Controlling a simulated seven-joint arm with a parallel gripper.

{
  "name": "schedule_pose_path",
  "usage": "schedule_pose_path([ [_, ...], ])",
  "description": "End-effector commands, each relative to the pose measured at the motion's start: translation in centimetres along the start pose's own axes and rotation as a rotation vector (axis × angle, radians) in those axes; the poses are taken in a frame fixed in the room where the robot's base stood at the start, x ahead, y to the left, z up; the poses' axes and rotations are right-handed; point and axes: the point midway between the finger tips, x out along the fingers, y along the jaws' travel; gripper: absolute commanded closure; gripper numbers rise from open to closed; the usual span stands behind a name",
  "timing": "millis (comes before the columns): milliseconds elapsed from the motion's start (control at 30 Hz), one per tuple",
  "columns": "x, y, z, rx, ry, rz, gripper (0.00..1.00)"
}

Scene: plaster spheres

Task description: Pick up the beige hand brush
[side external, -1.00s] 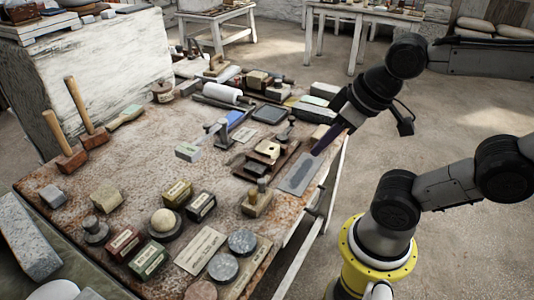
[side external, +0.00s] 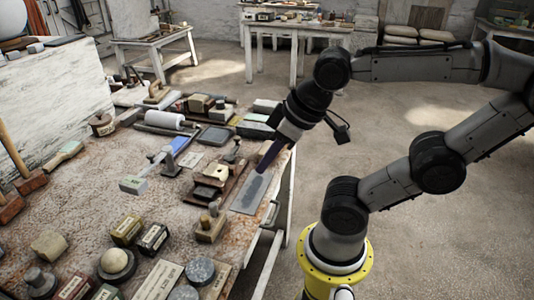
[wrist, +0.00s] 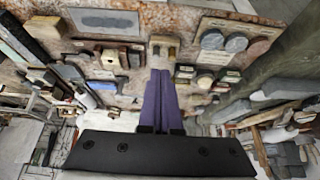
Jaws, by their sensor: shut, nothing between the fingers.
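I cannot tell for sure which thing is the beige hand brush. A beige block with a knob on top (side external: 210,229) stands near the table's right edge; it also shows just beyond my fingertips in the wrist view (wrist: 164,45). A long, pale, greenish brush-like tool (side external: 64,156) lies by the white block at the left. My gripper (side external: 260,170) has purple fingers pointing down above the grey plate, apart from both. In the wrist view its fingers (wrist: 160,73) are together, with nothing between them.
The grey plate (side external: 249,194) lies at the table's right edge. Tools on a brown board (side external: 212,182) are close to its left. Round grey discs (side external: 201,271) and small boxes (side external: 127,230) crowd the front. The table top (side external: 85,200) has bare room at the left.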

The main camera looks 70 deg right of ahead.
Motion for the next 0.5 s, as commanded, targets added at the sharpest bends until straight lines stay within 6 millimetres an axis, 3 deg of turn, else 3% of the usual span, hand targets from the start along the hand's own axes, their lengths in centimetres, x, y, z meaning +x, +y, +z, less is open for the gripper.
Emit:
schedule_pose_path([
  [167,0.0,0.0,0.0,0.0,0.0,0.0,1.0],
  [500,0.0,0.0,0.0,0.0,0.0,0.0,0.41],
])
